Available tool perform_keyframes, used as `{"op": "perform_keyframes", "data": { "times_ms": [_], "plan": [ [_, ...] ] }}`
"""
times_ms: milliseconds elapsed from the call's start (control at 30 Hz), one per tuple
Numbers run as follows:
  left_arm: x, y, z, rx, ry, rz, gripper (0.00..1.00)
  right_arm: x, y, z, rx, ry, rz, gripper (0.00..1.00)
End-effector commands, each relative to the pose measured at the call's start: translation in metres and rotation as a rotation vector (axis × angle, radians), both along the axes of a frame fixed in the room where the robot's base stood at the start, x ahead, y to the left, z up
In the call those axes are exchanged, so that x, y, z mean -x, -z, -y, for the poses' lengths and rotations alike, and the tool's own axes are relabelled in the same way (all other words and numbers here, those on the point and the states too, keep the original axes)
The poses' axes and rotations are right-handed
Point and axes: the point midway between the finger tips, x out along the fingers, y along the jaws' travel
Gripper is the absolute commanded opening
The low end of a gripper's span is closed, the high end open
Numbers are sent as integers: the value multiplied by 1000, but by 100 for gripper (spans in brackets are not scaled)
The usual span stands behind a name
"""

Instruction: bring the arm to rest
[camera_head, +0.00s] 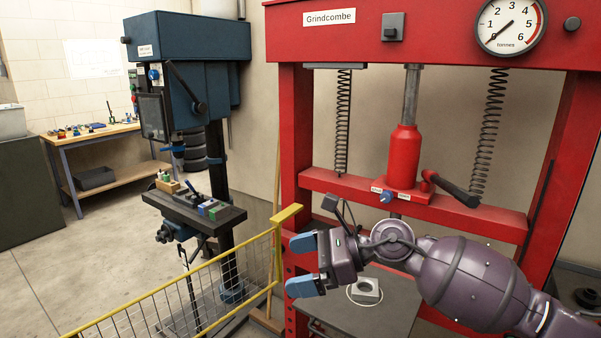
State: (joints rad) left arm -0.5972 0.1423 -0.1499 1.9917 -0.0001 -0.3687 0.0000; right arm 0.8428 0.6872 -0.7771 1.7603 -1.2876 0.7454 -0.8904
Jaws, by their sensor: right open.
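My right arm comes in from the lower right of the head view, in front of the red press (405,185). Its gripper (304,264) points left, with two blue fingertips apart and nothing between them. The gripper is in front of the press's left post, near the end of the yellow mesh barrier (205,290). I cannot tell whether it touches either. A small metal block with a round hole (366,289) sits on the grey press table (392,310), below the gripper's wrist. My left gripper does not show.
A blue drill press (190,100) stands left of the red press, with small items on its table (228,212). A wooden workbench (100,135) is at the back left. The floor (50,280) at the lower left is clear. A dark press lever (455,190) juts out above my arm.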

Motion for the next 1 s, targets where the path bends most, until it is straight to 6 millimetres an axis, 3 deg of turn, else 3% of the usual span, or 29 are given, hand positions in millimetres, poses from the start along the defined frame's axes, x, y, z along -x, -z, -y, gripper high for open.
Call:
{"op": "perform_keyframes", "data": {
  "times_ms": [100, 200, 367, 533, 667, 900, 933, 1000],
  "plan": [
    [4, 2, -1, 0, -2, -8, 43, 1, -26, -6, -318, 139, -340, 100],
    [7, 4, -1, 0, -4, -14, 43, -6, -40, 5, -590, 248, -669, 100],
    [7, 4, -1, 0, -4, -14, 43, -23, -28, 45, -992, 401, -1193, 100],
    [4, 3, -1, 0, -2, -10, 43, -30, 19, 96, -1350, 531, -1655, 100],
    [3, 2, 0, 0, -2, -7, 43, -21, 69, 133, -1590, 617, -1941, 100],
    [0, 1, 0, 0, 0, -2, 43, 26, 168, 191, -1976, 768, -2307, 100],
    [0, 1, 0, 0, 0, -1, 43, 35, 179, 198, 1964, -764, 2273, 100],
    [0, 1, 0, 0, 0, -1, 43, 56, 204, 212, 1918, -752, 2171, 100]
  ]
}}
